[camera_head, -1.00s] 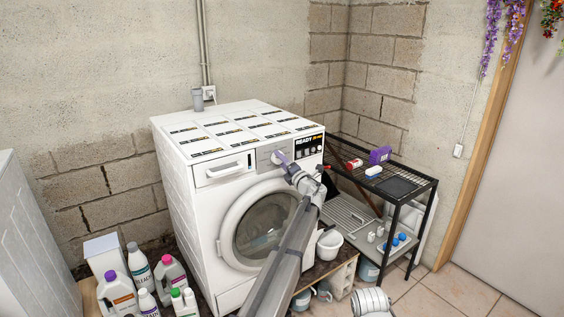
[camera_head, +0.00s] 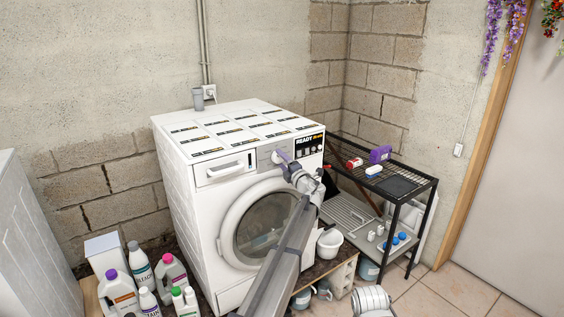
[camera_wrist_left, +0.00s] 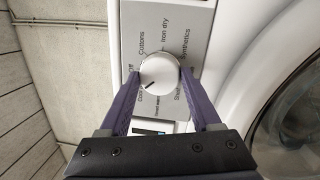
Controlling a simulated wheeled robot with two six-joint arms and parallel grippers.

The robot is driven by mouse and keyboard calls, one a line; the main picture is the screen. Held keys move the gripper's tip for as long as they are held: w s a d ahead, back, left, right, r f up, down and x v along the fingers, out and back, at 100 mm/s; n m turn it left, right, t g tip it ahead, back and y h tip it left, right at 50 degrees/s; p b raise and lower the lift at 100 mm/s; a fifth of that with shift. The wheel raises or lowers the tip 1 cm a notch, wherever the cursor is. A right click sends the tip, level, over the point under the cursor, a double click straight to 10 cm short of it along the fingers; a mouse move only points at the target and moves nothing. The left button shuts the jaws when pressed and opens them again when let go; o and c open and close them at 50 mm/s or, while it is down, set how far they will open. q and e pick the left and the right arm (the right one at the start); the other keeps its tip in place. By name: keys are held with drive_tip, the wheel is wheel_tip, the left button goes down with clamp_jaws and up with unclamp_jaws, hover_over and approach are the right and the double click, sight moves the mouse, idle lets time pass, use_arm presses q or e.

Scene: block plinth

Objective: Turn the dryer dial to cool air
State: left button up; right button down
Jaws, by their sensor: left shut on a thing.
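The dryer (camera_head: 205,215) is a white front-loading machine with a round door. Its dial shows in the left wrist view as a round white knob (camera_wrist_left: 160,66) on a grey panel, with labels such as Off, Cottons, Iron dry and Synthetics around it. The dark mark on the knob points to the lower left, towards a label partly hidden by a finger. My left gripper (camera_wrist_left: 161,76) is shut on the dial, one purple finger on each side. In the head view the left gripper (camera_head: 283,156) reaches the panel and hides part of the dial. My right gripper is not in view.
A black wire rack (camera_head: 425,185) with small items stands right of the dryer. Several detergent bottles (camera_head: 140,265) stand at the lower left. The dryer door (camera_head: 262,225) is closed, below the panel.

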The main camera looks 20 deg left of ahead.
use_arm(q)
drive_tip(key=o, duration=1.4)
drive_tip(key=shift+c, duration=0.2)
drive_tip(key=v, duration=0.7)
drive_tip(key=shift+s+d+b, duration=0.3)
drive_tip(key=shift+b, duration=0.1)
